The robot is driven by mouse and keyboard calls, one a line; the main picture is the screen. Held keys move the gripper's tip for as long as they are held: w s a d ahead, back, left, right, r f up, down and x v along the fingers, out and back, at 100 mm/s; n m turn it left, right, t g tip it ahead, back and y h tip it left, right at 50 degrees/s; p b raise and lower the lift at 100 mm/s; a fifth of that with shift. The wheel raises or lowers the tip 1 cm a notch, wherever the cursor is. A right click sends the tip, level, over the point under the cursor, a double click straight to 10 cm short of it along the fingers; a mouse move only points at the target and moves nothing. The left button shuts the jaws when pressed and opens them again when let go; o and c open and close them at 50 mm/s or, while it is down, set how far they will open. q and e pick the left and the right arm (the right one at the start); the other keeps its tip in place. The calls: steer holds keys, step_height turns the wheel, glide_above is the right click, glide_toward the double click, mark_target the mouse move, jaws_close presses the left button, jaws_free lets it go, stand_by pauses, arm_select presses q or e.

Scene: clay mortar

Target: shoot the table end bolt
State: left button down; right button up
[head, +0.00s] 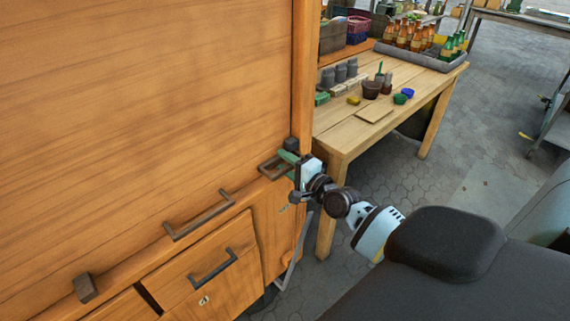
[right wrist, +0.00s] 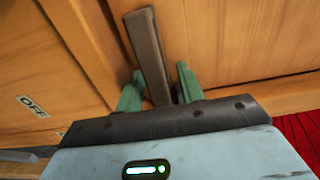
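My right gripper (head: 291,161) is at the right end of the large wooden panel, beside a small dark block and a dark loop-shaped handle (head: 268,172). In the right wrist view, the green fingers of my right gripper (right wrist: 160,88) stand apart on either side of a brown bar (right wrist: 146,45). The bar lies nearer the left finger, with a gap to the right finger. I cannot tell whether this bar is the table end bolt; its lower end is hidden behind the gripper body. My left gripper is not in view.
The wooden panel (head: 150,100) fills the left. Below it are a long handle (head: 199,222), a drawer (head: 215,290) and a dark block (head: 85,288). A wooden table (head: 345,135) with pots and bottles stands behind my right arm. An "OFF" label (right wrist: 33,106) shows in the wrist view.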

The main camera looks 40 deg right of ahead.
mark_target(292, 168)
steer(key=shift+s+a, duration=0.1)
steer(key=shift+a, duration=0.05)
steer(key=shift+s+d, duration=0.2)
steer(key=shift+s, duration=1.7)
steer(key=shift+s+d, duration=0.15)
steer(key=shift+s, duration=1.75)
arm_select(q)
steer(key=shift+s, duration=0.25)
